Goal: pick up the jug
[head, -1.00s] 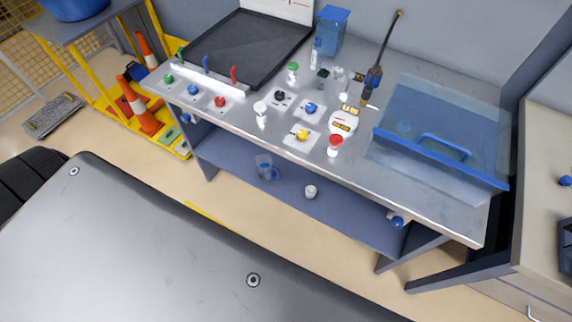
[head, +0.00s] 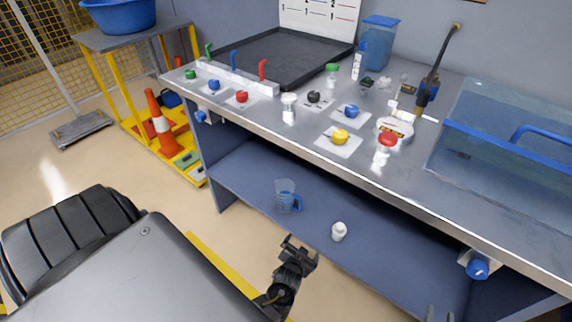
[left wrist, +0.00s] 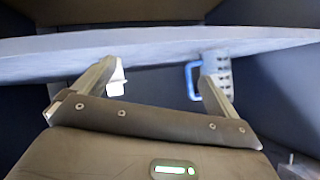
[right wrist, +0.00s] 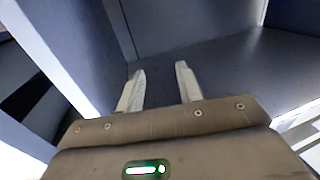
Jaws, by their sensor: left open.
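The jug (head: 285,197) is clear with a blue handle on its right side. It stands upright on the lower shelf (head: 250,180) under the bench. My left gripper (head: 299,250) is open and empty, in front of the shelf and nearer than the jug. In the left wrist view the jug (left wrist: 221,68) is beyond the right finger, which partly covers it, with its handle left of its body. My right gripper (head: 440,313) barely shows at the bottom edge of the head view. In the right wrist view its fingers (right wrist: 160,70) are apart with nothing between them.
A small white bottle (head: 339,231) stands on the shelf right of the jug, beyond the left finger in the left wrist view (left wrist: 116,78). The bench top (head: 260,115) overhangs the shelf and holds valves, a black tray (head: 285,58) and a blue-lidded container (head: 377,45).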

